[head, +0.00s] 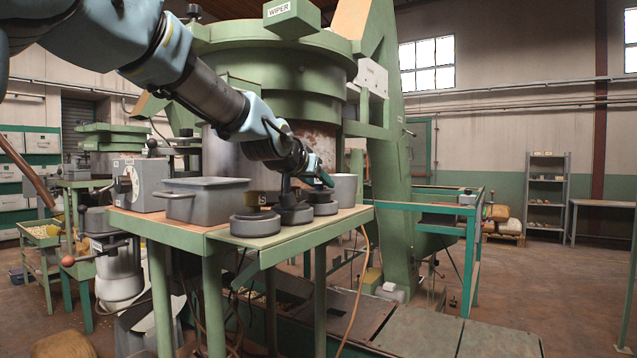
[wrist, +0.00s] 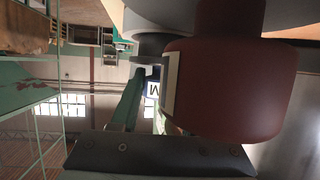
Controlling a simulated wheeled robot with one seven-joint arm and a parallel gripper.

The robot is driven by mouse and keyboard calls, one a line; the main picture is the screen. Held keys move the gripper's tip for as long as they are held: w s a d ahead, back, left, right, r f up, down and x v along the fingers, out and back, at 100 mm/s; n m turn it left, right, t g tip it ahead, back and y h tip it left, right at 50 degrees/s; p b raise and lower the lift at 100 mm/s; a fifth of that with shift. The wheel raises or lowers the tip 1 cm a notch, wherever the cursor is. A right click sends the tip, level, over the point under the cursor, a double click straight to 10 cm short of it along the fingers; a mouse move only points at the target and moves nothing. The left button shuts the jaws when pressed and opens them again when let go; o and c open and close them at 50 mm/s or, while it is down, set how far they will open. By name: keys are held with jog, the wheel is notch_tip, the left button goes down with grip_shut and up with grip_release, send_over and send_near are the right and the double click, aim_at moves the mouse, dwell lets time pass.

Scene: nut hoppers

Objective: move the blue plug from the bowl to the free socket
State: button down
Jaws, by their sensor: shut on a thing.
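In the wrist view, which is upside down, a blue plug (wrist: 153,73) with an "M" label shows small behind a large dark red plug. My gripper (wrist: 146,98) is shut on the blue plug; the red plug hides part of the grip. In the head view my gripper (head: 321,177) is at the far right of three round dark grey sockets. A yellowish plug marked S (head: 262,198) is by the near left socket (head: 255,225). The red plug (wrist: 230,90) is by the middle socket (head: 293,213). The far right socket (head: 323,206) is just below my gripper; I cannot tell if the blue plug touches it. A pale bowl (head: 346,188) stands behind.
A grey bin (head: 203,203) and a grey box with a dial (head: 145,185) stand left on the green-framed table (head: 185,232). The large green hopper (head: 275,70) rises behind. The red plug is very close to my wrist camera. The table's right end is narrow.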

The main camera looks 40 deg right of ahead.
jog(key=shift+f+b, duration=0.6)
jog(key=shift+f, duration=0.05)
jog(key=shift+r, duration=0.2)
jog(key=shift+r+p, duration=0.55)
jog(key=shift+r, duration=0.15)
jog(key=shift+f+b, duration=0.9)
dwell(1.0)
jog(key=c, duration=0.7)
grip_release()
jog(key=shift+a, duration=0.1)
